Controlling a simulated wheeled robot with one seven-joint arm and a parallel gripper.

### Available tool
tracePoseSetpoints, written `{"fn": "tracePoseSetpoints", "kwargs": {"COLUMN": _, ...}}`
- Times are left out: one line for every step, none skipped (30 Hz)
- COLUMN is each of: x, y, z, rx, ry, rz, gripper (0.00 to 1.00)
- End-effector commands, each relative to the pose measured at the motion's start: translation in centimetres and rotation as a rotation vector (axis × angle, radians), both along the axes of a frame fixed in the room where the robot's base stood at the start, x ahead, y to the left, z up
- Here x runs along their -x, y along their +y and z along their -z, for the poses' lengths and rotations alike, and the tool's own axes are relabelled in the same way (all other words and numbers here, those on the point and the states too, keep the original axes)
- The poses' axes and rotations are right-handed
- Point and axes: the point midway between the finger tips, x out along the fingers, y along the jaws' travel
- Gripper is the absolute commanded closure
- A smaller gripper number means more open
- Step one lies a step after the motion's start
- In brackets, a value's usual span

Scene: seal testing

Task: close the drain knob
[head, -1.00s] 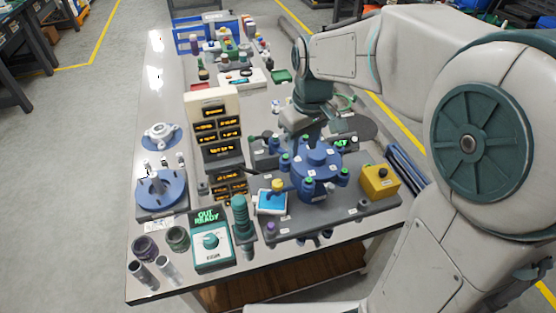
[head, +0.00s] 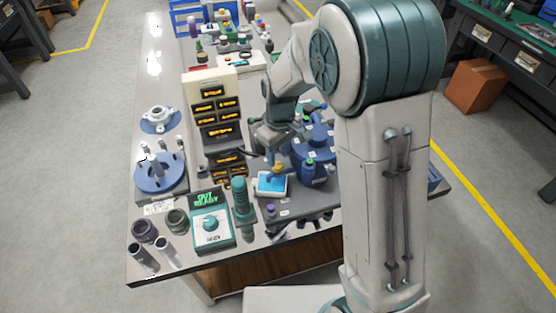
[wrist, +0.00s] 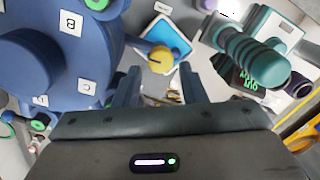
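A blue vessel (head: 314,150) with several small knobs stands on the grey plate at the table's near right; its lettered side also fills the left of the wrist view (wrist: 85,50). A yellow knob (wrist: 161,59) on a blue stem sticks out from it over a white-framed light-blue pad (wrist: 165,38). The yellow knob is partly visible in the head view (head: 278,173). I cannot read which knob is the drain. My gripper (wrist: 159,74) is open and empty, its fingertips either side of the yellow knob's line, apparently just short of it.
A green-capped cylinder (head: 240,205) stands left of the pad, beside a dial box (head: 211,227) with a lit display. A cream display tower (head: 213,120) rises behind. My arm hides the plate's right side. Dark jars stand at the near left.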

Motion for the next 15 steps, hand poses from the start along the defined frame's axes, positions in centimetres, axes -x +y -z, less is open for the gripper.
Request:
{"fn": "tracePoseSetpoints", "kwargs": {"x": 0.1, "y": 0.0, "z": 0.9, "rx": 0.002, "ry": 0.004, "rz": 0.000, "gripper": 0.62}}
{"fn": "tracePoseSetpoints", "kwargs": {"x": 0.1, "y": 0.0, "z": 1.3, "rx": 0.001, "ry": 0.003, "rz": 0.000, "gripper": 0.62}}
{"fn": "tracePoseSetpoints", "kwargs": {"x": 0.1, "y": 0.1, "z": 1.8, "rx": 0.001, "ry": 0.003, "rz": 0.000, "gripper": 0.62}}
{"fn": "tracePoseSetpoints", "kwargs": {"x": 0.1, "y": 0.1, "z": 2.1, "rx": 0.001, "ry": 0.003, "rz": 0.000, "gripper": 0.62}}
{"fn": "tracePoseSetpoints", "kwargs": {"x": 0.1, "y": 0.1, "z": 2.4, "rx": 0.001, "ry": 0.002, "rz": 0.000, "gripper": 0.62}}
{"fn": "tracePoseSetpoints", "kwargs": {"x": 0.1, "y": 0.1, "z": 2.7, "rx": 0.000, "ry": 0.001, "rz": 0.000, "gripper": 0.62}}
{"fn": "tracePoseSetpoints", "kwargs": {"x": 0.1, "y": 0.1, "z": 2.9, "rx": 0.000, "ry": 0.001, "rz": -0.001, "gripper": 0.62}}
{"fn": "tracePoseSetpoints", "kwargs": {"x": 0.1, "y": 0.1, "z": 3.0, "rx": 0.000, "ry": 0.001, "rz": -0.001, "gripper": 0.62}}
{"fn": "tracePoseSetpoints", "kwargs": {"x": 0.1, "y": 0.1, "z": 3.2, "rx": 0.000, "ry": 0.000, "rz": -0.001, "gripper": 0.62}}
{"fn": "tracePoseSetpoints", "kwargs": {"x": 0.1, "y": 0.1, "z": 3.3, "rx": 0.000, "ry": 0.000, "rz": -0.001, "gripper": 0.62}}
{"fn": "tracePoseSetpoints", "kwargs": {"x": 0.1, "y": 0.1, "z": 3.3, "rx": 0.000, "ry": 0.000, "rz": -0.001, "gripper": 0.62}}
{"fn": "tracePoseSetpoints", "kwargs": {"x": 0.1, "y": 0.1, "z": 3.4, "rx": -0.001, "ry": -0.001, "rz": -0.001, "gripper": 0.62}}
{"fn": "tracePoseSetpoints", "kwargs": {"x": 0.1, "y": 0.1, "z": 3.4, "rx": -0.001, "ry": -0.001, "rz": -0.001, "gripper": 0.62}}
{"fn": "tracePoseSetpoints", "kwargs": {"x": 0.1, "y": 0.1, "z": 3.4, "rx": -0.001, "ry": -0.001, "rz": -0.001, "gripper": 0.62}}
{"fn": "tracePoseSetpoints", "kwargs": {"x": 0.1, "y": 0.1, "z": 3.4, "rx": -0.001, "ry": -0.001, "rz": 0.000, "gripper": 0.62}}
